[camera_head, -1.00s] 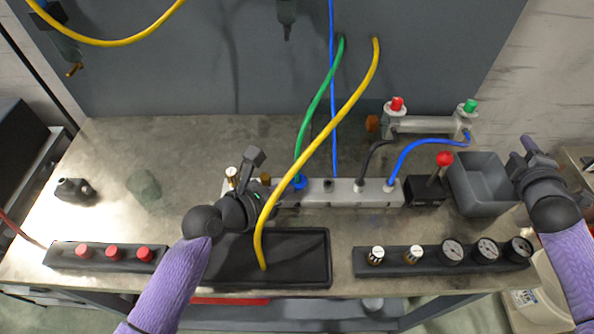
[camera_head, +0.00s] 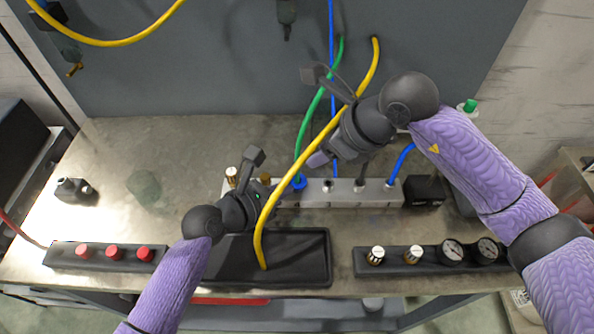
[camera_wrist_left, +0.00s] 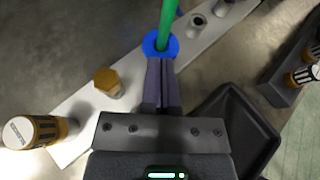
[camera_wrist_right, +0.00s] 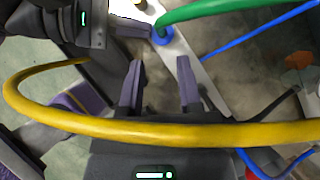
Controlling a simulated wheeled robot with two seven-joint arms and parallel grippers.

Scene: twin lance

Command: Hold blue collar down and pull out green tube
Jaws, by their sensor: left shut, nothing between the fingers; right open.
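The blue collar (camera_head: 298,183) sits on the pale manifold block (camera_head: 315,192), with the green tube (camera_head: 312,115) rising from it to the back panel. My left gripper (camera_wrist_left: 160,62) is shut and empty, its tips at the near edge of the blue collar (camera_wrist_left: 160,45); I cannot tell whether they press on it. The green tube also shows in the left wrist view (camera_wrist_left: 169,18). My right gripper (camera_wrist_right: 159,68) is open and empty, pointing toward the collar (camera_wrist_right: 162,35) and the green tube (camera_wrist_right: 225,10), short of both.
A yellow hose (camera_head: 340,115) arcs in front of the collar and crosses close before my right gripper in its wrist view. Blue and black hoses plug into the same block. A black tray (camera_head: 310,280) and a gauge strip (camera_head: 432,257) lie at the front.

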